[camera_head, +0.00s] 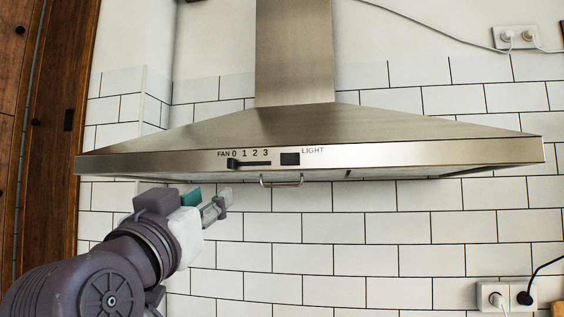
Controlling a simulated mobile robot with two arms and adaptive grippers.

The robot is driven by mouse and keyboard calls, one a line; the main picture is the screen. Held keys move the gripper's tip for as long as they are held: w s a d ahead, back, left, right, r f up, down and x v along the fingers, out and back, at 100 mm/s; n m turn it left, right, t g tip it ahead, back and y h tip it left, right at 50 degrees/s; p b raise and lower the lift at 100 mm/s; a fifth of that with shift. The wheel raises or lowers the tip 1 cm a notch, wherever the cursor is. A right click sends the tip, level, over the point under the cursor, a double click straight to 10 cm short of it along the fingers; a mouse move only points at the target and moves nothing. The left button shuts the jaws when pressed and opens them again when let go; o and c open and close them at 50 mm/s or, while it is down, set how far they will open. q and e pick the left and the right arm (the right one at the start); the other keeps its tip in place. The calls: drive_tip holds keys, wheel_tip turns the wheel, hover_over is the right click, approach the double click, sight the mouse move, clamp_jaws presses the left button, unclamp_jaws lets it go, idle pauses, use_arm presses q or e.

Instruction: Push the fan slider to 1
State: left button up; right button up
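The range hood (330,150) has a front panel marked FAN 0 1 2 3 and LIGHT. The black fan slider knob (232,163) is at the left end of its slot, below the 0. My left gripper (222,205) is below and slightly left of the knob, apart from it in the picture, pointing up and right. Its fingers are seen from the side and overlap, so I cannot tell whether they are open or shut. Nothing shows held in it. My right gripper is not in view.
A dark light switch (290,158) sits right of the slider. A metal handle (281,182) hangs under the hood's front edge. A wooden cabinet (50,130) stands at left. Sockets with plugs (505,296) are at lower right. The tiled wall below the hood is mostly clear.

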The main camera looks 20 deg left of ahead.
sight(230, 161)
use_arm(q)
drive_tip(key=w+a+r+p, duration=0.1)
drive_tip(key=w+r+p, duration=0.1)
drive_tip(key=w, duration=0.1)
drive_tip(key=w+a+r+p, duration=0.1)
drive_tip(key=w+r, duration=0.1)
drive_tip(key=w, duration=0.1)
drive_tip(key=w+a+r+p, duration=0.1)
drive_tip(key=w+r+p, duration=0.1)
drive_tip(key=w, duration=0.1)
drive_tip(key=shift+a+r+p, duration=0.15)
drive_tip(key=shift+p, duration=0.15)
drive_tip(key=shift+w+t, duration=0.3)
drive_tip(key=c, duration=0.4)
clamp_jaws()
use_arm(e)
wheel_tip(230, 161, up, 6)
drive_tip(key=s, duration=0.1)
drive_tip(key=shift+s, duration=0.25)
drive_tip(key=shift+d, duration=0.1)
